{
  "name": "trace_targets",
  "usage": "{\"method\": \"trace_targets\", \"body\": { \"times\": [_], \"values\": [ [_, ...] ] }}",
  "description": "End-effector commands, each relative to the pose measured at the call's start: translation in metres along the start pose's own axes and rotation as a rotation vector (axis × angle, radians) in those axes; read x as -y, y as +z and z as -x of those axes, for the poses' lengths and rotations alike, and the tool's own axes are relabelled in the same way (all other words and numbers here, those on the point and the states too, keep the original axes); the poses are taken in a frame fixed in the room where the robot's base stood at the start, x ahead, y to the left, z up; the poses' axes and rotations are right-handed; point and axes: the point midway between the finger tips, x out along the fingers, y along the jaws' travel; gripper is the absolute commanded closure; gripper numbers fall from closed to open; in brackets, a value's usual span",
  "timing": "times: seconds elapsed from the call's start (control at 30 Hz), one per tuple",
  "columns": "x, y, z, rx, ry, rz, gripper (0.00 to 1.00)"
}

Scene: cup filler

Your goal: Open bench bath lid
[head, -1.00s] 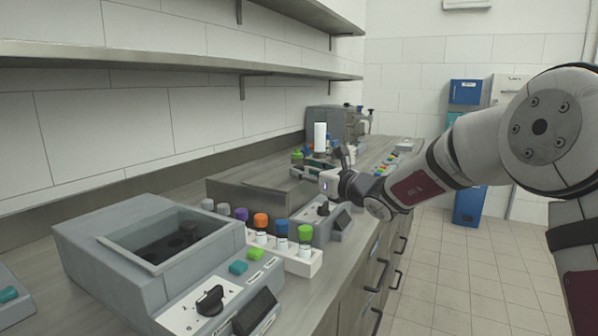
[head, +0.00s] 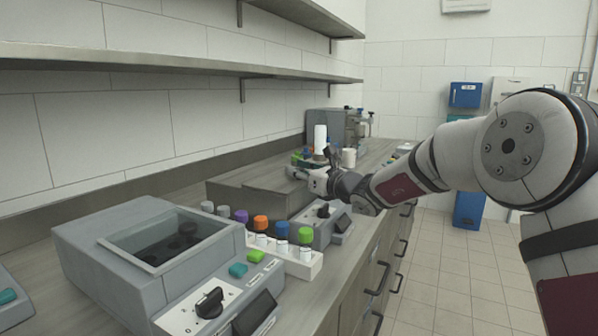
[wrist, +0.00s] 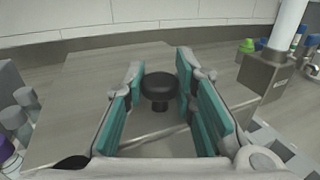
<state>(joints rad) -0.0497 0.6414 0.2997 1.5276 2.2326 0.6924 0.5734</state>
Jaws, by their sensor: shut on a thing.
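The bench bath lid (wrist: 95,95) is a flat grey metal plate with a round black knob (wrist: 160,85). In the wrist view the knob stands between the two teal-padded fingers of my gripper (wrist: 160,100), which is shut on it. In the head view the lid (head: 250,182) lies past the row of capped tubes, and my gripper (head: 312,181) is over its right end, hiding the knob. The lid looks flat; I cannot tell whether it is raised off the bath.
A white cylinder (head: 320,138) and a white jar (head: 348,158) stand beyond the gripper. Shelves (head: 150,62) run along the wall.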

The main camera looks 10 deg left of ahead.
Motion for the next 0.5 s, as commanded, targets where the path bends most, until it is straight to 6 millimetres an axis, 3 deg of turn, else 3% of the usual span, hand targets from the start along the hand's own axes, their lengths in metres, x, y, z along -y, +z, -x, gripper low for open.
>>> {"method": "trace_targets", "body": {
  "times": [0.23,0.5],
  "values": [
    [-0.013,-0.001,-0.032,0.002,0.001,0.000,1.00],
    [-0.015,0.000,-0.037,0.001,0.000,0.000,1.00]
  ]
}}
